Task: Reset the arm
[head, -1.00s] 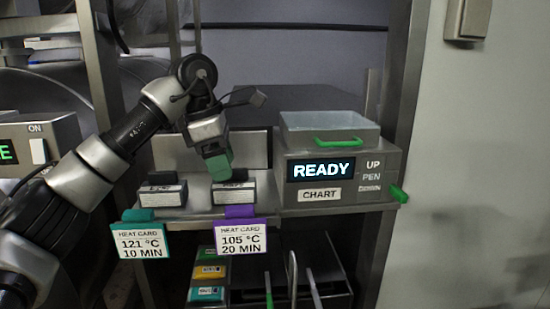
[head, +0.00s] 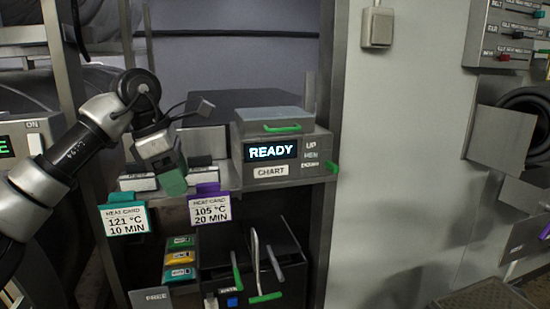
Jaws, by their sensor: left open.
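My left arm comes in from the left. Its gripper (head: 173,183) has green fingertips and points down, open, in front of the shelf between the two heat card stands. I see nothing held in it. The teal heat card (head: 124,216), reading 121 °C 10 MIN, hangs at the shelf front to its left. The purple heat card (head: 210,207), reading 105 °C 20 MIN, hangs to its right. My right gripper is out of view.
A chart recorder (head: 271,171) reading READY stands on the shelf, with a green-handled lid. Below are a rack of coloured blocks (head: 180,257) and a bin (head: 287,250) with green-handled tools. A panel with coloured sliders (head: 510,35) is on the right wall.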

